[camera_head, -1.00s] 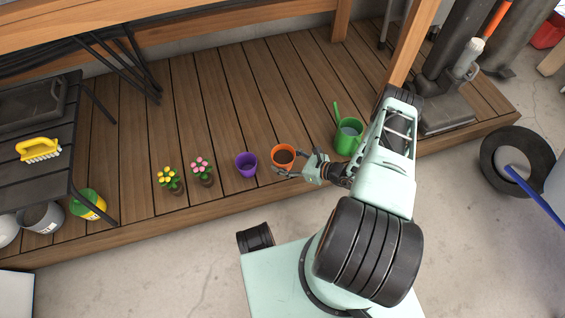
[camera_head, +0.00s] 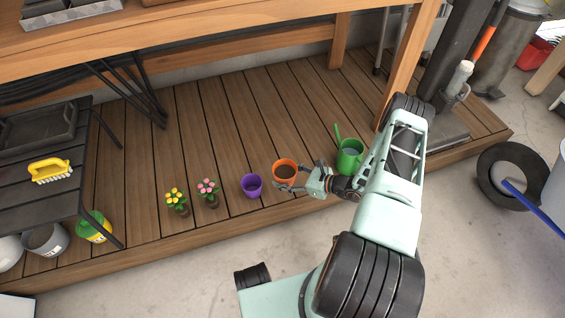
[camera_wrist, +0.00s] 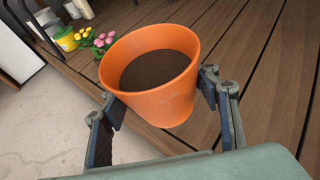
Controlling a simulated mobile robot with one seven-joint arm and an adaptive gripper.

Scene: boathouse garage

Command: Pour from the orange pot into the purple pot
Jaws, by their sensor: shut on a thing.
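The orange pot (camera_head: 285,173) holds dark brown soil and is upright, or nearly so. My gripper (camera_head: 298,178) is shut on its near side. In the wrist view the orange pot (camera_wrist: 160,97) sits between both fingers of my gripper (camera_wrist: 165,105), one finger against each side. Whether its base is clear of the deck is hard to tell. The purple pot (camera_head: 251,187) stands upright on the deck just left of the orange pot, with a small gap between them. Its inside looks dark, and its contents are not clear. The wrist view does not show the purple pot; the orange pot may hide it.
A pink-flowered plant (camera_head: 208,190) and a yellow-flowered plant (camera_head: 176,201) stand left of the purple pot. The wooden deck (camera_head: 235,130) behind the pots is clear. A workbench (camera_head: 200,43) overhangs the back.

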